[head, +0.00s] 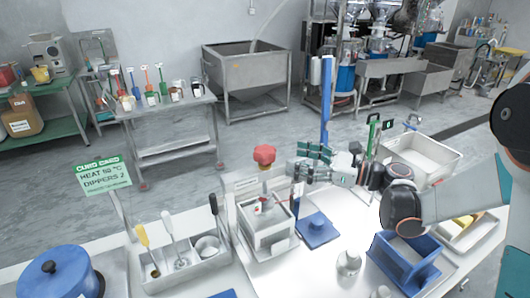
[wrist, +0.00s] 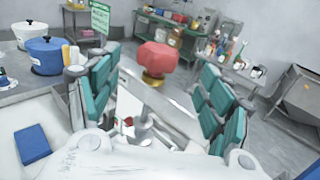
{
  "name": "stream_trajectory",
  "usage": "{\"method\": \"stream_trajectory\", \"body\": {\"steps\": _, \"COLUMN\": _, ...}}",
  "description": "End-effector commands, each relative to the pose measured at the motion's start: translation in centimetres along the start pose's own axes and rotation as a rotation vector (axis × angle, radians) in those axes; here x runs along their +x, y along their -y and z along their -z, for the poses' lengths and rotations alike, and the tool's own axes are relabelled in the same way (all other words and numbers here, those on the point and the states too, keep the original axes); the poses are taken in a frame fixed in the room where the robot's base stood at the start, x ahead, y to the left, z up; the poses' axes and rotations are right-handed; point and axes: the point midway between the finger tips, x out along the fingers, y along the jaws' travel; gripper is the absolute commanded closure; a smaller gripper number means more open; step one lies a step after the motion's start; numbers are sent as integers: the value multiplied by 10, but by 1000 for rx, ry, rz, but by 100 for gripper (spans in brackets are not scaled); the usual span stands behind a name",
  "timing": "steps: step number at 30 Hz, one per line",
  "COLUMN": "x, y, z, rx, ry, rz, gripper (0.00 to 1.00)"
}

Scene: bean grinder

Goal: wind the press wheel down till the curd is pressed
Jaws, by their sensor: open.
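The press (head: 268,232) is a pale metal box frame on the white bench, with a red lobed wheel (head: 264,154) on top of its upright screw. My gripper (head: 296,163) is open, just right of the wheel in the head view, with its teal-padded fingers pointing at it. In the wrist view the red wheel (wrist: 158,57) shows between the two spread fingers, ahead of my gripper, with a brass-coloured collar below it. No finger visibly touches the wheel. The curd cannot be made out inside the press.
A tool caddy (head: 186,268) with upright handles stands left of the press, and a blue pot (head: 60,274) further left.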

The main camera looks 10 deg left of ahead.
Motion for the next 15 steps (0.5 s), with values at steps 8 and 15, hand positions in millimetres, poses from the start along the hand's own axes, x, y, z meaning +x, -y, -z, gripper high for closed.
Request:
{"method": "stream_trajectory", "body": {"steps": 8, "x": 56, "y": -1, "z": 2, "rx": -1, "ry": -1, "rz": -3, "gripper": 27}}
{"method": "stream_trajectory", "body": {"steps": 15, "x": 91, "y": 0, "z": 1, "rx": -2, "ry": -1, "rz": -1, "gripper": 27}}
